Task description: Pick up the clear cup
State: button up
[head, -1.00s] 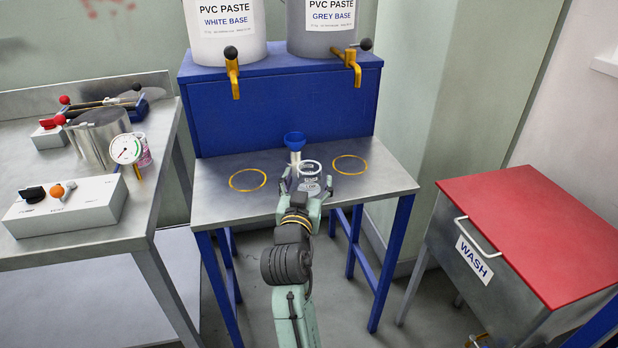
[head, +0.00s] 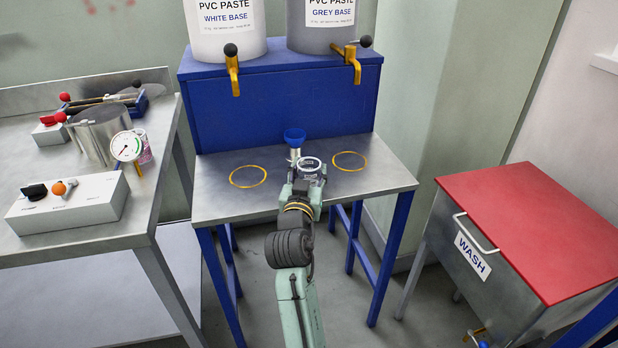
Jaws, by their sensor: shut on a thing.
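The clear cup (head: 310,163) is at the middle of the metal table (head: 220,205), with its pale round rim showing above my gripper. My gripper (head: 309,180) is shut on the cup, and its fingers and wrist hide most of the cup's body. I cannot tell whether the cup's bottom touches the table. A blue funnel-shaped piece on a grey stem (head: 295,138) stands just behind and left of the cup.
Yellow rings mark the table at left (head: 248,176) and right (head: 350,161). White (head: 226,30) and grey (head: 322,35) paste tubs with taps stand on a blue box behind. A red-lidded wash bin (head: 530,225) is at right. A steel bench (head: 110,235) with a gauge is at left.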

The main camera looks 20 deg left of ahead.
jog(key=shift+c, duration=1.1)
